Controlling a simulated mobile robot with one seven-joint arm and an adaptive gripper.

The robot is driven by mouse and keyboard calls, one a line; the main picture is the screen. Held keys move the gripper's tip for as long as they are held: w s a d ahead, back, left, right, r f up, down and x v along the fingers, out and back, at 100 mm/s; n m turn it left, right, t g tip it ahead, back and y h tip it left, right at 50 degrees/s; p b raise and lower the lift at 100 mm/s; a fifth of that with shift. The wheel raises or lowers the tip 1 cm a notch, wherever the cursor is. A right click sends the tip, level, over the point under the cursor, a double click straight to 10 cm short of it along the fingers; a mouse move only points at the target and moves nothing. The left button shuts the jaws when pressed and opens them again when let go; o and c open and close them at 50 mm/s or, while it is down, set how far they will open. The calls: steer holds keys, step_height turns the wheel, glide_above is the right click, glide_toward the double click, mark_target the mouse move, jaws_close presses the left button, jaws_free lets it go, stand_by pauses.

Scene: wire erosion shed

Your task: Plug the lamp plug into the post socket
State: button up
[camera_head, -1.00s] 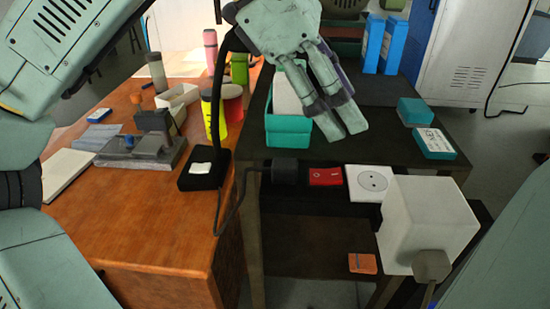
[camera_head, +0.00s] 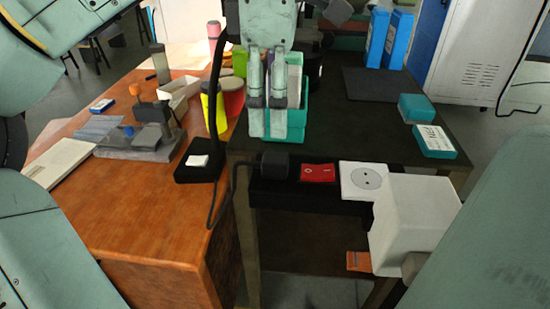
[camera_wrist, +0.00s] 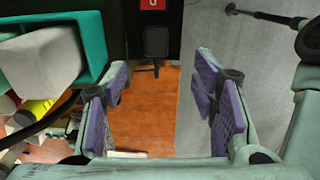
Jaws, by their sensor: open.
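A black plug (camera_head: 274,165) with a dark cord sits at the left end of a black strip (camera_head: 310,196) on the dark bench's front edge. The cord loops toward the black lamp base (camera_head: 198,168) on the wooden table. A white round-faced socket (camera_head: 364,181) is on the strip, right of a red switch (camera_head: 318,173). A white block (camera_head: 415,222) with a grey plug stands right of it. My gripper (camera_head: 267,134) is open and empty, pointing down just above the black plug. In the wrist view the plug (camera_wrist: 156,41) lies ahead between the open fingers, apart from them.
A teal bin (camera_head: 297,118) stands close behind my fingers; it shows at left in the wrist view (camera_wrist: 92,30). The lamp's upright stem (camera_head: 216,85) rises just left of my gripper. Teal boxes (camera_head: 436,141) lie at the bench's right. The bench middle is clear.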

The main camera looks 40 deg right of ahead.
mark_target(275, 157)
step_height(275, 157, down, 5)
steer(key=shift+r, duration=0.1)
stand_by(0.3)
steer(key=shift+d+f, duration=0.2)
steer(key=shift+f, duration=1.1)
steer(key=shift+d+f, duration=0.15)
steer(key=shift+f, duration=1.1)
steer(key=shift+c, duration=0.3)
steer(key=c, duration=1.1)
steer(key=shift+r, duration=0.1)
